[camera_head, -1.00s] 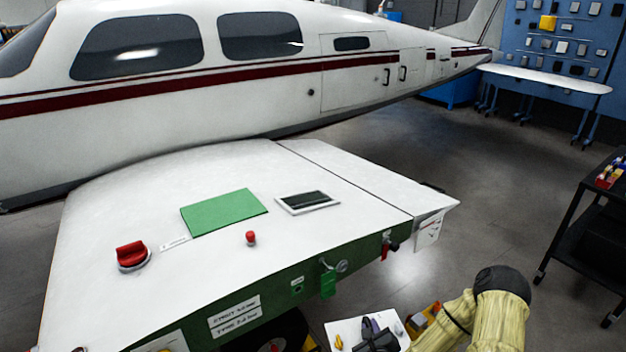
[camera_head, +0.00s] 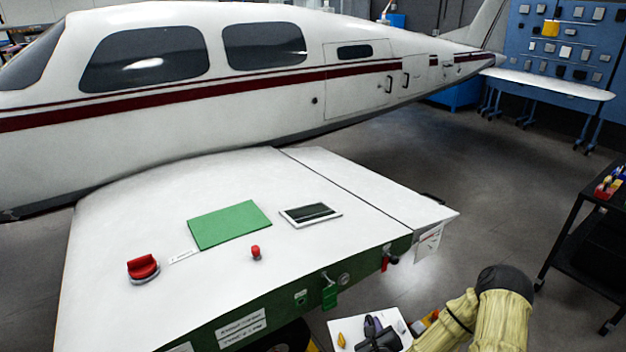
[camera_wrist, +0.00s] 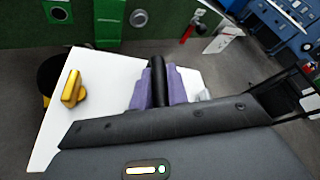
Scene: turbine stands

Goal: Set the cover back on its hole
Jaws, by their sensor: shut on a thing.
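The cover (camera_head: 352,325) looks like a white plate with a yellow knob near its left side and a purple part at its middle. My gripper (camera_head: 376,338) is shut at the purple part and holds the plate low in front of the wing edge. In the wrist view the white cover (camera_wrist: 95,100) lies beyond my gripper (camera_wrist: 158,85), whose dark body hides its near side. The likely hole (camera_head: 310,214) is a dark rectangle with a pale frame on the wing top, well apart from the cover.
A green rectangle (camera_head: 230,224), a red cap (camera_head: 143,268) and a small red plug (camera_head: 256,252) are on the white wing (camera_head: 340,180). A green tag (camera_head: 329,298) hangs at its front edge. A dark cart (camera_head: 590,235) stands at right, with open floor between.

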